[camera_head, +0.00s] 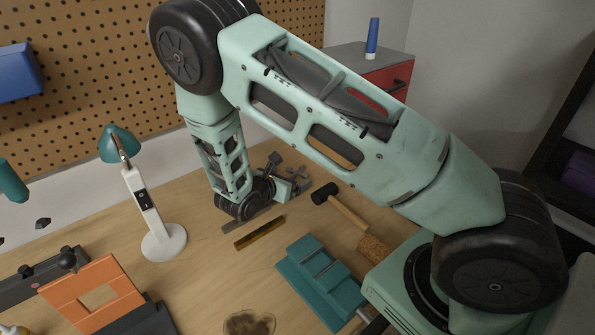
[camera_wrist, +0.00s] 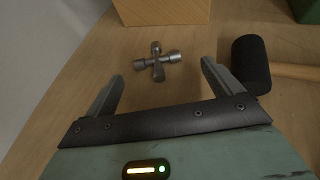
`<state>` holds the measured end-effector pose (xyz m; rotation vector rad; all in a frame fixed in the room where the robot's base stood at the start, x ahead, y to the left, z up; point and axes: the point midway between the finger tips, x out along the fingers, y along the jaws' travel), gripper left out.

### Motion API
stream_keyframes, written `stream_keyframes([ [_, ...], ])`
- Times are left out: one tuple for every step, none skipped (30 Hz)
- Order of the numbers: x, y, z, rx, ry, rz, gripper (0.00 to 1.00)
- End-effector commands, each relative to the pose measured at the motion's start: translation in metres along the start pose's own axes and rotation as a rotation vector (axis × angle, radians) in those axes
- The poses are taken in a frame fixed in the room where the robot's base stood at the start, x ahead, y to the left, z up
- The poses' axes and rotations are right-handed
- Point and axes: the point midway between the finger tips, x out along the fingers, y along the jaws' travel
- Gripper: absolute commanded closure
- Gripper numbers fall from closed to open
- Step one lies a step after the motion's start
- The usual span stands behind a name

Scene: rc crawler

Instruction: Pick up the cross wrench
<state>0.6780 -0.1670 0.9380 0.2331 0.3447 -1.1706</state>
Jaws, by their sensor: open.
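The cross wrench (camera_wrist: 158,62) is a small grey metal cross lying on the wooden tabletop in the wrist view. My gripper (camera_wrist: 162,74) is open, with its two fingers spread on the left and right. The wrench lies just beyond and between the fingertips, and nothing is held. In the head view my gripper (camera_head: 298,181) is low over the back of the workbench, partly behind my wrist. I cannot make out the wrench in the head view.
A mallet with a black head (camera_wrist: 250,65) lies close to the right finger; it also shows in the head view (camera_head: 325,193). A wooden block (camera_wrist: 160,10) stands beyond the wrench. A lamp (camera_head: 150,205) and a teal tool (camera_head: 320,283) are on the bench.

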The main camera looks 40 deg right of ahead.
Motion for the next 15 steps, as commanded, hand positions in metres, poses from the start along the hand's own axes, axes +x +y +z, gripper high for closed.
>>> stream_keyframes([
  [0.007,0.000,0.004,-0.001,-0.001,-0.005,0.09],
  [0.012,0.002,0.004,-0.001,-0.001,-0.005,0.09],
  [0.018,0.003,0.005,-0.001,-0.001,-0.005,0.09],
  [0.023,0.004,0.005,-0.001,0.000,-0.005,0.09],
  [0.027,0.004,0.004,-0.001,-0.001,-0.005,0.09],
  [0.032,0.004,0.003,0.000,-0.001,-0.004,0.09],
  [0.035,0.005,0.003,0.000,-0.001,-0.003,0.09],
  [0.038,0.005,0.003,0.000,-0.001,-0.002,0.09],
  [0.040,0.005,0.002,0.000,-0.001,-0.002,0.09],
  [0.042,0.005,0.002,0.000,0.000,-0.002,0.09],
  [0.043,0.005,0.002,0.000,0.000,-0.001,0.09],
  [0.043,0.005,0.001,0.000,0.000,-0.001,0.09],
  [0.043,0.005,0.001,0.000,0.000,0.000,0.09],
  [0.043,0.005,0.001,0.000,0.000,0.000,0.09],
  [0.043,0.005,0.001,0.000,0.000,0.000,0.09],
])
